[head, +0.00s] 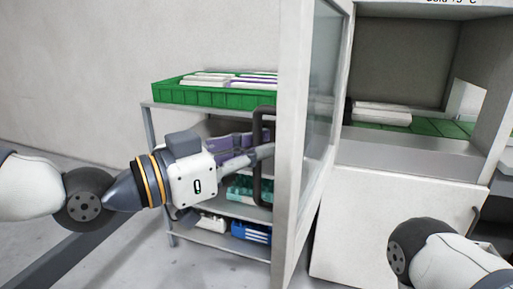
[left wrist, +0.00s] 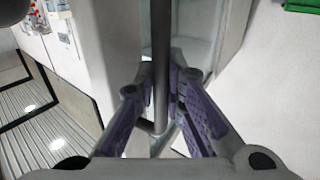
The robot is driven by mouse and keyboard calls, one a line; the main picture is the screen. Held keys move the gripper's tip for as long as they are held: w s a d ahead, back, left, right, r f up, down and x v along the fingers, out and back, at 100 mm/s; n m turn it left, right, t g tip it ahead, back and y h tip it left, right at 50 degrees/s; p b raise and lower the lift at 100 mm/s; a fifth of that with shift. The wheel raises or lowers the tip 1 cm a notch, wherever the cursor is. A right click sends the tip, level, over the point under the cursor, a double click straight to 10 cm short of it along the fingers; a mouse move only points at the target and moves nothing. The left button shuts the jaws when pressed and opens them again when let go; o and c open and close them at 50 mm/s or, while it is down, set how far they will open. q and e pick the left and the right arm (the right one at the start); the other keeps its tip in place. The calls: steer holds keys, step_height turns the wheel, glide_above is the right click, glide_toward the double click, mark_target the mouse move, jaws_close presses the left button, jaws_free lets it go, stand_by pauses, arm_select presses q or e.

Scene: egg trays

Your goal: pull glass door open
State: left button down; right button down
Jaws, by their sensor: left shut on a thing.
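The glass door (head: 323,85) has a pale frame and stands swung out from the white cabinet (head: 410,155), whose inside shows at right. Its dark vertical handle (head: 258,180) is on the left face of the frame. My left gripper (head: 266,152) is at this handle from the left, its fingers closed around the bar. In the left wrist view the handle bar (left wrist: 160,50) runs between the two purple-padded fingers of the left gripper (left wrist: 161,82). My right gripper is out of view; only part of my right arm shows at lower right.
A shelf rack (head: 148,125) stands behind my left gripper, with a green tray (head: 215,97) on top and boxes below. Inside the cabinet are white packs (head: 382,112) and a green tray (head: 453,130). Bare floor shows at lower left.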

arm_select(q)
steer(key=c, duration=1.7)
jaws_free()
steer(key=shift+o, duration=0.2)
steer(key=v, duration=1.2)
